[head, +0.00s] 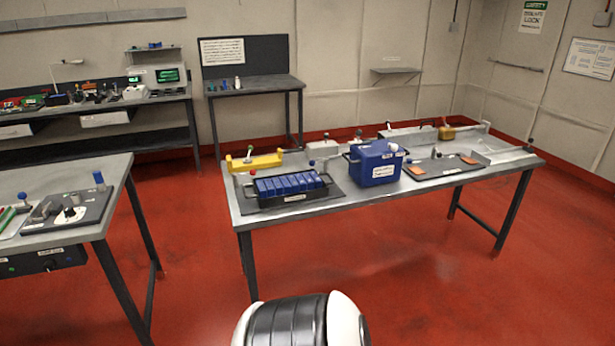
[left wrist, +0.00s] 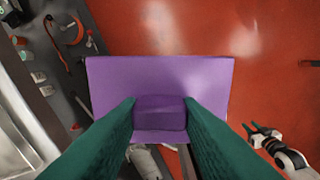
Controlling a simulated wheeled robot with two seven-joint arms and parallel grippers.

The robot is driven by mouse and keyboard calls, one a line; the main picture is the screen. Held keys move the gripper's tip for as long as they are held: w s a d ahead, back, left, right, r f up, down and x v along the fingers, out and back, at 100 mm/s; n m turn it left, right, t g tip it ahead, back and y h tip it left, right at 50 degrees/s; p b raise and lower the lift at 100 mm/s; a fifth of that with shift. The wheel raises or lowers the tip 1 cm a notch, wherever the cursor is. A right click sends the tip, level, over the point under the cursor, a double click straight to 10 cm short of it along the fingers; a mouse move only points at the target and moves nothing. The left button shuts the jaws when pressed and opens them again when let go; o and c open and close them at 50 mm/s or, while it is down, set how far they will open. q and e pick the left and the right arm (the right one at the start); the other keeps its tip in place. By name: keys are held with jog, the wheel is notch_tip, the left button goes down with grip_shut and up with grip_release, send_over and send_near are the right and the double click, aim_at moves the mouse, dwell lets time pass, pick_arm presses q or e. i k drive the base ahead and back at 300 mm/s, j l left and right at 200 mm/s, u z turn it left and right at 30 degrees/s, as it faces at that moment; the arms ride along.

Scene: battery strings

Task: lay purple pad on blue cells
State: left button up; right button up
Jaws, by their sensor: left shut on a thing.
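A flat purple pad (left wrist: 160,75) with a raised purple grip block fills the middle of the left wrist view. My left gripper (left wrist: 160,108), with its two green fingers, is shut on this block and holds the pad over the red floor. The blue cells (head: 288,184) stand in a row in a black tray on the middle table in the head view, with no pad on them. My right gripper (left wrist: 260,134) shows at the right of the left wrist view with its fingers apart and nothing between them. Neither gripper is in the head view.
The grey middle table (head: 345,200) also holds a yellow piece (head: 253,162) behind the tray, a blue box (head: 376,163) right of it and a dark mat with orange pieces (head: 467,159). A side table (head: 75,235) stands at left. Red floor (head: 430,270) is clear around them.

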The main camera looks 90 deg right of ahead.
aim_at(290, 181)
jog(key=l+z, duration=0.1)
jog(key=z, duration=0.35)
jog(key=i+z, duration=0.1)
jog(key=z, duration=0.4)
jog(key=l+z, duration=0.1)
jog(key=z, duration=0.35)
jog(key=i+z, duration=0.1)
jog(key=z, duration=0.35)
jog(key=i+z, duration=0.1)
jog(key=z, duration=0.4)
jog(key=i+z, duration=0.25)
jog(key=z, duration=0.2)
jog(key=i+j+z, duration=0.15)
jog(key=z, duration=0.35)
jog(key=i+j+z, duration=0.25)
jog(key=z, duration=0.2)
jog(key=i+j+z, duration=0.15)
jog(key=i+j, duration=0.65)
jog(key=i, duration=0.1)
